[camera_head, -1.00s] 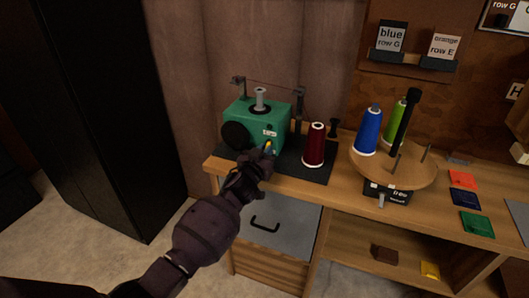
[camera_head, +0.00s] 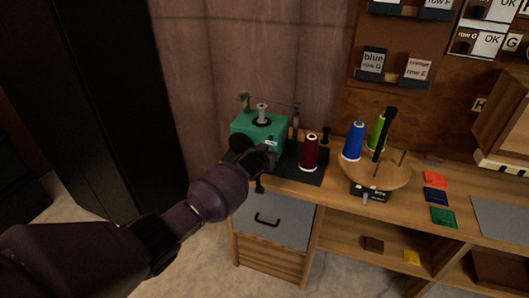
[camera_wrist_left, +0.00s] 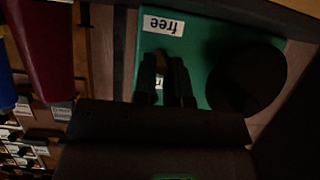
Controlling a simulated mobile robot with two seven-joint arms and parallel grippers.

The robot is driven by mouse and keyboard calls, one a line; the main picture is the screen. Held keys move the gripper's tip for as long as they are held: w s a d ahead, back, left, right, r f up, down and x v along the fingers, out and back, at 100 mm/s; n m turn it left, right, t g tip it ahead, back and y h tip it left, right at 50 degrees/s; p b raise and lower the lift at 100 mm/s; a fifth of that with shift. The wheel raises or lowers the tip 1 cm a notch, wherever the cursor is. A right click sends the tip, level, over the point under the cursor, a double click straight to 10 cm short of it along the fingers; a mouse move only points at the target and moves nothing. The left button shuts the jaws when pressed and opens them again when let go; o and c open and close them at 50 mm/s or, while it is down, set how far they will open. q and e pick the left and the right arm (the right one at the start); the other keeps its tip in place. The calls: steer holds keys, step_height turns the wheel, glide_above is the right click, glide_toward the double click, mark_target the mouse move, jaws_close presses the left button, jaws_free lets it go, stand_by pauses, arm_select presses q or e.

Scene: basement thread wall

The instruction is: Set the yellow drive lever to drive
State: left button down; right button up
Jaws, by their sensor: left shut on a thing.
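The green winding machine (camera_head: 243,126) stands on a dark mat at the left end of the bench, with a grey spindle on top. My left gripper (camera_head: 268,157) is at its front face and covers the yellow drive lever in the head view. In the left wrist view, the two dark fingers (camera_wrist_left: 163,82) are shut on the lever (camera_wrist_left: 161,63), of which only a dim yellowish bit shows between them. A white label reading "free" (camera_wrist_left: 164,25) appears upside down beside the fingers. A second label is mostly hidden behind them. My right gripper is not in view.
A dark red cone (camera_head: 309,153) stands right of the machine. Blue (camera_head: 353,141) and green (camera_head: 377,131) cones stand on a round wooden turntable (camera_head: 381,177). A round black part (camera_wrist_left: 246,77) is on the machine face.

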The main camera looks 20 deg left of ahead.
arm_select(q)
steer(key=shift+w+r+g+p, duration=0.1)
steer(key=shift+r+g+p, duration=0.3)
steer(key=shift+r, duration=0.15)
steer(key=shift+g+p, duration=0.6)
steer(key=shift+g, duration=0.1)
steer(key=shift+w+r+g, duration=0.1)
steer(key=shift+w+g, duration=0.05)
steer(key=shift+g, duration=0.45)
steer(key=shift+w+r+g, duration=0.1)
steer(key=shift+g, duration=0.7)
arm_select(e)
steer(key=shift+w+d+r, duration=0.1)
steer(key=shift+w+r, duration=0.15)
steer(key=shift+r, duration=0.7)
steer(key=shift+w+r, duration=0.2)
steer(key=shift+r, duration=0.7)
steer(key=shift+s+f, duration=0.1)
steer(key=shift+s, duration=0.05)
arm_select(q)
steer(key=c, duration=1.2)
jaws_free()
steer(key=shift+o, duration=0.2)
steer(key=shift+r, duration=0.1)
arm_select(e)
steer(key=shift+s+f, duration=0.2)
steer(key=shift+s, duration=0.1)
